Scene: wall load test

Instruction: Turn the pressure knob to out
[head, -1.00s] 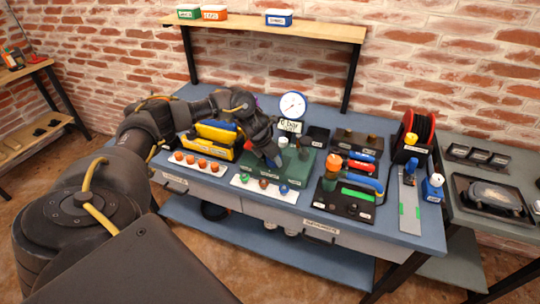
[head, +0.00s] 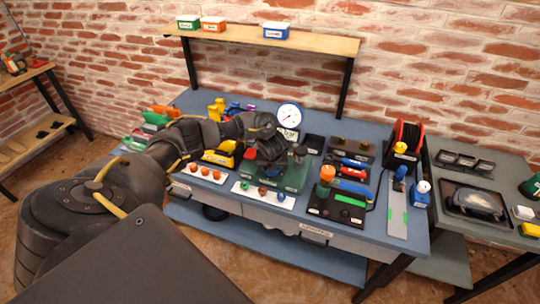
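The green test unit (head: 292,178) stands on the blue bench, with a round white pressure gauge (head: 289,117) behind it. The "bar" sign (head: 291,134) below the gauge is partly covered by my arm. My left gripper (head: 270,162) points down over the left and middle part of the green unit. Its fingers are dark and small, and I cannot tell whether they touch a knob. The pressure knob is not clearly visible; my gripper hides part of the unit's top. A small dark knob (head: 300,151) shows to the gripper's right. My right gripper is out of view.
A white strip with coloured knobs (head: 263,194) and one with orange knobs (head: 205,174) lie in front. A yellow case (head: 219,155) is left of my gripper. A black station (head: 338,207) with an orange-topped part and blue handle stands right. A cable reel (head: 405,140) is farther right.

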